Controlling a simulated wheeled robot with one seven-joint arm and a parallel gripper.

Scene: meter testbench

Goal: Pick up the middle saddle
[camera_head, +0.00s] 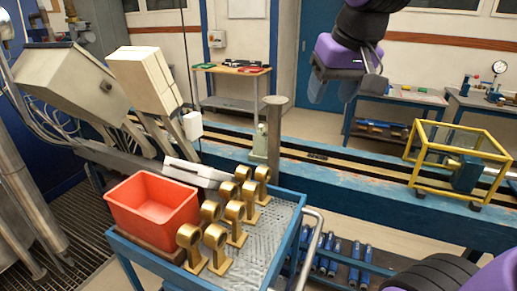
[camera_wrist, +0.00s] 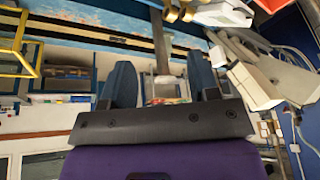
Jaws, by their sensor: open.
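Several brass-coloured pieces (camera_head: 236,213), each a ring on a stem with a flat foot, stand upright in two rows on the blue cart's tray (camera_head: 262,241). I take these to be the saddles; I cannot tell which is the middle one. A few show cut off at the top of the wrist view (camera_wrist: 171,14). My gripper (camera_head: 346,88) is above and to the right of the cart, well apart from the pieces. In the wrist view its two dark fingers (camera_wrist: 161,76) are spread with nothing held between them.
An open red bin (camera_head: 152,203) stands on the cart left of the brass pieces, with a pale box (camera_head: 196,172) behind. A grey post (camera_head: 273,135) rises behind the cart. A yellow frame (camera_head: 461,157) stands on the blue bench (camera_head: 345,184) at right.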

